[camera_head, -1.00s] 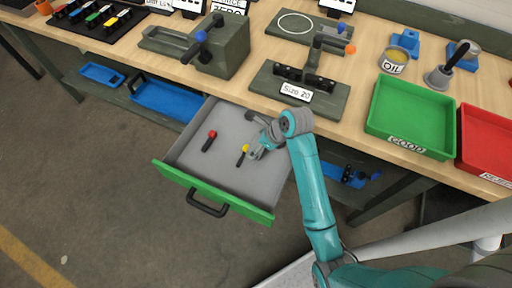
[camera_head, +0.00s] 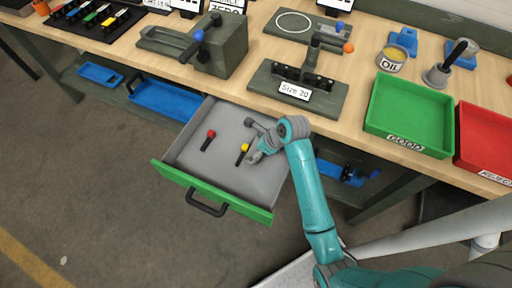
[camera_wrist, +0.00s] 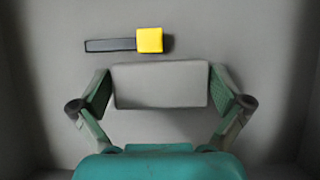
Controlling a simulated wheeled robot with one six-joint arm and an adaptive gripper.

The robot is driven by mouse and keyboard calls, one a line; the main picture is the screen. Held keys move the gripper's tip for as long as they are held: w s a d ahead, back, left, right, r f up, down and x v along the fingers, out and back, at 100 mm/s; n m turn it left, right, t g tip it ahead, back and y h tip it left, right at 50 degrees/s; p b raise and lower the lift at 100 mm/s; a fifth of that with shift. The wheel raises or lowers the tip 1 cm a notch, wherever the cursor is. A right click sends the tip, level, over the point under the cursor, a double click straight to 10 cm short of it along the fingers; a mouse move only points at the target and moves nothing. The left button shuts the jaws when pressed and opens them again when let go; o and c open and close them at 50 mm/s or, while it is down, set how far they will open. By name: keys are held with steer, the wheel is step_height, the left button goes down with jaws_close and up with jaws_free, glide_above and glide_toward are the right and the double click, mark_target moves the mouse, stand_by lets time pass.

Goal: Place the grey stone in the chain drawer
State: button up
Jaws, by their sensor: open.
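The grey stone (camera_wrist: 160,84) is a plain grey block. In the wrist view it lies in the drawer, between the two fingers of my gripper (camera_wrist: 160,92). The fingers stand open at its left and right ends, with little gap. In the head view my gripper (camera_head: 254,158) is low inside the open drawer (camera_head: 190,160), at its right side, and the stone is hard to make out there. The drawer has a grey floor and a green front with a black handle.
A yellow-headed tool (camera_wrist: 149,40) lies just beyond the stone, and a red-headed one (camera_head: 208,139) lies further left in the drawer. The bench edge and a Size 20 fixture (camera_head: 300,92) are above. A green GOOD tray (camera_head: 410,112) stands at right.

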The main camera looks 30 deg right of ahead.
steer(key=v, duration=1.2)
steer(key=shift+s, duration=0.1)
